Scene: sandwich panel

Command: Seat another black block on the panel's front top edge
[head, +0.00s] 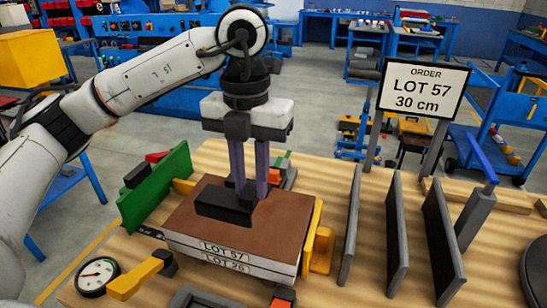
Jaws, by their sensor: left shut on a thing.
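The panel (270,225) is a brown-topped stack with pale front edges, lying flat on the wooden table. Its front edges carry the labels LOT 57 and LOT 26. My left gripper (247,192) points straight down over the panel's top, its two purple-grey fingers shut on a black block (222,204). The block lies along the brown top, left of the middle; I cannot tell whether it touches the surface. Another dark block (137,175) shows by the green board at the left. My right gripper is not in view.
A green board (160,190) stands left of the panel; a yellow clamp (143,274) and round gauge (97,277) sit at the front left. A yellow bracket (318,245) stands at the panel's right. Dark upright plates (396,235) and the order sign (423,89) stand farther right.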

